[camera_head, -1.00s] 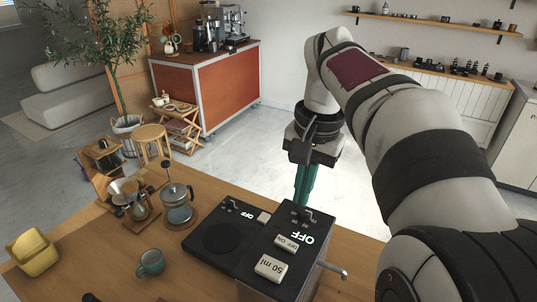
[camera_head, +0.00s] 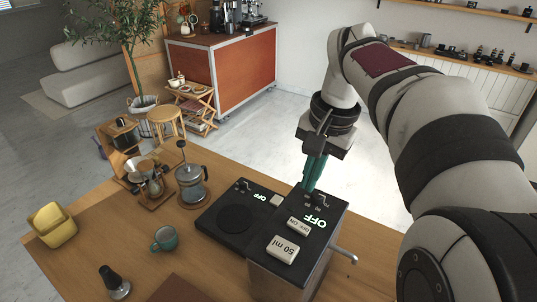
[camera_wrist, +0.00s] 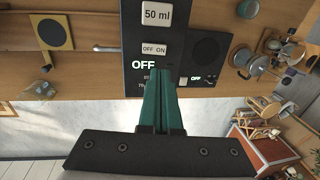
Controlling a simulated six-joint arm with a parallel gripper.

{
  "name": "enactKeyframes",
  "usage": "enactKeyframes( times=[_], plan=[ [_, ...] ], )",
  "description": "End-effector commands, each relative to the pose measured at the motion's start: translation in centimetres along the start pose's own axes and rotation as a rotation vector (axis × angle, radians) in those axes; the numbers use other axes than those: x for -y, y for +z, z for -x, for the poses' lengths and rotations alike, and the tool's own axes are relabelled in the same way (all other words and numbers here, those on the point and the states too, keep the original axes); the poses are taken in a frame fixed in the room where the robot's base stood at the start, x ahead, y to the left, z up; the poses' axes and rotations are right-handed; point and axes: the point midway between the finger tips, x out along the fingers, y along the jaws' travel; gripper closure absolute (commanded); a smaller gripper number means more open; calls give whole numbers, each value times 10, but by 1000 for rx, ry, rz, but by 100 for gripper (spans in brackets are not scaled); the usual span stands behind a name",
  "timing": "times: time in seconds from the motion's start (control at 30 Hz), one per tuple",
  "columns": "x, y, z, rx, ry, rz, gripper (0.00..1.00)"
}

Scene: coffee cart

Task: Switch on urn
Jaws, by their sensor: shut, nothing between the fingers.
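The urn (camera_head: 272,276) is a metal box with a black top at the table's front edge. Its top carries a glowing OFF label (camera_head: 314,222), an OFF/ON button (camera_head: 298,228), a 50 ml button (camera_head: 283,248) and a small lever. In the wrist view the OFF/ON button (camera_wrist: 154,49) lies just beyond my fingertips. My gripper (camera_head: 309,186) has teal fingers, is shut and empty, and points down at the far edge of the urn's top. In the wrist view its fingertips (camera_wrist: 165,72) cover part of the panel beside the OFF label. Contact cannot be told.
A black hot plate (camera_head: 235,222) with its own OFF label adjoins the urn. A French press (camera_head: 190,184), a pour-over stand (camera_head: 152,186), a teal mug (camera_head: 164,239), a tamper (camera_head: 115,284) and a yellow container (camera_head: 52,226) stand on the wooden table. A tap (camera_head: 345,254) sticks out from the urn's side.

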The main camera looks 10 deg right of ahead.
Motion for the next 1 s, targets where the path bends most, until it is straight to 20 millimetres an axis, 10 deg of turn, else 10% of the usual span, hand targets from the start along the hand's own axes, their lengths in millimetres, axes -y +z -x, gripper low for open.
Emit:
enactKeyframes(
  times=[0.5,1.0],
  plan=[
    [0,0,-101,3,1,0,100],
    [2,0,-113,2,19,3,100]
  ],
)
